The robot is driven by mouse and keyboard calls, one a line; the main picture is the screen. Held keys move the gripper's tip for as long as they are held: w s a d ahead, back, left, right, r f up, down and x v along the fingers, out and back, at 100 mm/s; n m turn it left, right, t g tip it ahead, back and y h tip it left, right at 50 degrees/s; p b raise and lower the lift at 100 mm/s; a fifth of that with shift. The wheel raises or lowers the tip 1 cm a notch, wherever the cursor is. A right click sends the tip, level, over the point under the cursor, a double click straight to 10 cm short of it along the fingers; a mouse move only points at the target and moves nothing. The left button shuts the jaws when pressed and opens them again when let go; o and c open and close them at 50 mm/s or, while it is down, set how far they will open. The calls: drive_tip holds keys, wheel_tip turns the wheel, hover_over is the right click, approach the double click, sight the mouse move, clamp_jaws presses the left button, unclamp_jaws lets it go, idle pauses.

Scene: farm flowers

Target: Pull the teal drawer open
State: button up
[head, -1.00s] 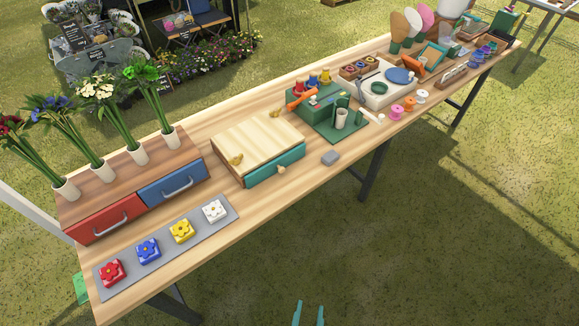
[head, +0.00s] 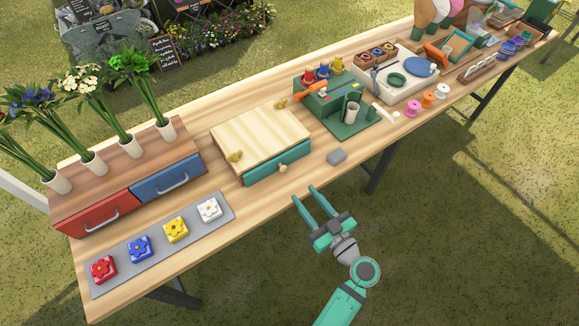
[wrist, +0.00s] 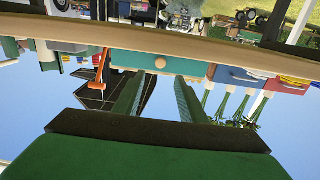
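The teal drawer (head: 262,168) is the front of a low wooden box (head: 262,132) on the table. It looks closed, and a small wooden knob (head: 283,168) sits on its front. In the wrist view, which looks upside down, the teal drawer (wrist: 132,58) and its round knob (wrist: 160,63) show beyond my fingers. My gripper (head: 305,200) is at the table's front edge, in front of and apart from the drawer. Its two fingers are spread with nothing between them, and they point towards the table. The wrist view also shows my gripper (wrist: 158,85) open and empty.
Left are a cabinet with red (head: 95,212) and blue (head: 168,178) drawers, and a grey mat (head: 215,220) with flower blocks. The table's front edge beside my gripper is bare.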

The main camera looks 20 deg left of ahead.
sight(284, 170)
drive_tip(key=x, duration=1)
drive_tip(key=shift+w+a+r, duration=0.1)
drive_tip(key=shift+w+a, duration=0.15)
drive_tip(key=shift+a, duration=0.1)
clamp_jaws()
